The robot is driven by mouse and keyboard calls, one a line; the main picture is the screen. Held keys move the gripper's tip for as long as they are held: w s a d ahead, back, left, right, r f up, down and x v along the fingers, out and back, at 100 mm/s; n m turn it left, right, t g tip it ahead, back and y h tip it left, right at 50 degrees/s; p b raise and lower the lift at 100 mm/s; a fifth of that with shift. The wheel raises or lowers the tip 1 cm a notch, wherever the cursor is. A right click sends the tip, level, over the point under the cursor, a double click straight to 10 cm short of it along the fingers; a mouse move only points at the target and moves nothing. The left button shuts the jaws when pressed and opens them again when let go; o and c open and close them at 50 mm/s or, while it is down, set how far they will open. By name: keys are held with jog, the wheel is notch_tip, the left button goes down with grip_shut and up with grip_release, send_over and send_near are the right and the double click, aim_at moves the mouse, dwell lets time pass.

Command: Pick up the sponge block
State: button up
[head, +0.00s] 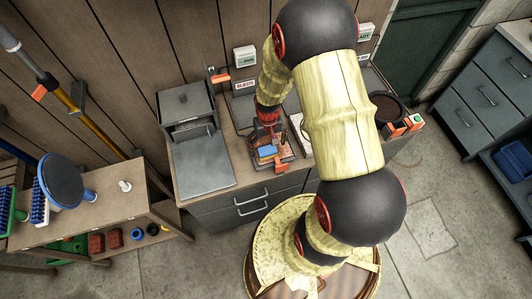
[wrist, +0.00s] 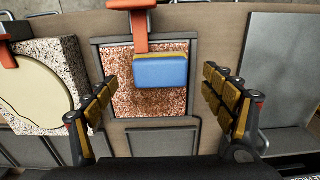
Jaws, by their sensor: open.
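The sponge block (wrist: 161,71) is blue with a thin yellowish layer along its back edge. It lies on a speckled reddish-brown panel (wrist: 123,98) with a grey frame. In the head view the sponge block (head: 267,152) sits on the counter below my arm. My gripper (wrist: 169,97) is open in the wrist view, with one finger on each side of the sponge block and clear space between. In the head view my gripper (head: 267,140) is partly hidden by my own arm links.
An orange-red bar (wrist: 141,28) stands close behind the sponge block. A speckled block with a cream round face (wrist: 35,95) lies to the left. A grey metal box with a tray (head: 203,170) sits left on the counter (head: 240,150). A dark round pan (head: 386,107) is at right.

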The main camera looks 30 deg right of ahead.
aim_at(267, 149)
notch_tip(267, 149, down, 5)
jog(key=shift+w+f+b, duration=0.1)
jog(key=shift+w+b, duration=0.05)
jog(key=shift+b, duration=0.45)
jog(key=shift+c, duration=0.2)
jog(key=c, duration=1.3)
jog(key=shift+c, duration=0.2)
